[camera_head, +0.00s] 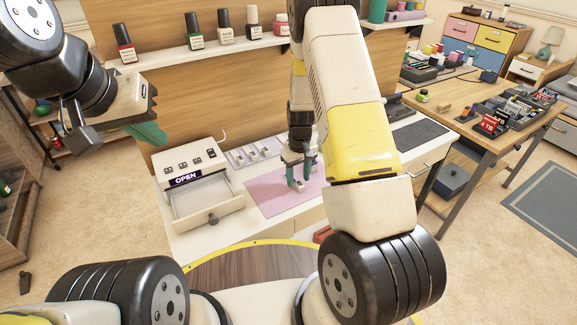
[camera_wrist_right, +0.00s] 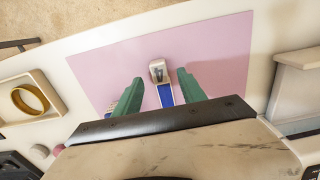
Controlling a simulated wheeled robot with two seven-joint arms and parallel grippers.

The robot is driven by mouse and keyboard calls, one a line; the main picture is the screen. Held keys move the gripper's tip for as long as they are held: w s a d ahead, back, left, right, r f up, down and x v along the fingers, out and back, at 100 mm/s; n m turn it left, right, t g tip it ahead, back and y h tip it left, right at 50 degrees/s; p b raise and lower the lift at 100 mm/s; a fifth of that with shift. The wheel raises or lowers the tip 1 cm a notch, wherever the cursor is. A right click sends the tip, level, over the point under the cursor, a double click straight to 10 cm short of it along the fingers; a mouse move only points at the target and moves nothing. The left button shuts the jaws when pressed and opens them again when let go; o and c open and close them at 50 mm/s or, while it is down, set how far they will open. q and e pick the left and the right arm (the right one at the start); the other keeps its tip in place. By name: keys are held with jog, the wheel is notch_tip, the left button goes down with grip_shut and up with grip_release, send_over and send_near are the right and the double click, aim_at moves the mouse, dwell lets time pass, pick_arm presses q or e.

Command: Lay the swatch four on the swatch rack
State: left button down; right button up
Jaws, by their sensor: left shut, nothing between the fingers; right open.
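A small swatch (camera_wrist_right: 166,95) with a blue strip and a pale end lies on the pink mat (camera_wrist_right: 215,50); no number on it is legible. My right gripper (camera_head: 300,180) is low over the mat and open. In the right wrist view its green fingers (camera_wrist_right: 162,92) stand on either side of the blue strip, apart from it. A pale flat holder with several slots, seemingly the swatch rack (camera_head: 254,152), lies behind the mat. My left gripper (camera_head: 150,133) is shut and empty, raised at the left, away from the table.
A white box with an OPEN sign and a pulled-out drawer (camera_head: 205,197) stands left of the mat. In the right wrist view a small tray (camera_wrist_right: 32,97) with a gold ring lies left of the mat. Polish bottles (camera_head: 224,26) line a shelf (camera_head: 190,50) above the table.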

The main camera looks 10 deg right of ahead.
jog(key=shift+f, duration=0.65)
grip_shut()
jog(key=shift+r, duration=0.15)
jog(key=shift+r, duration=0.6)
notch_tip(320, 180, up, 2)
jog(key=shift+r, duration=0.2)
jog(key=s+a+r, duration=0.1)
jog(key=s+a, duration=0.3)
jog(key=s, duration=1)
jog(key=w+d+r+m, duration=0.3)
jog(key=w+r, duration=0.3)
jog(key=w, duration=0.2)
jog(key=shift+w+d+r+m, duration=0.15)
jog(key=shift+w+r+m, duration=0.1)
jog(key=shift+m, duration=0.25)
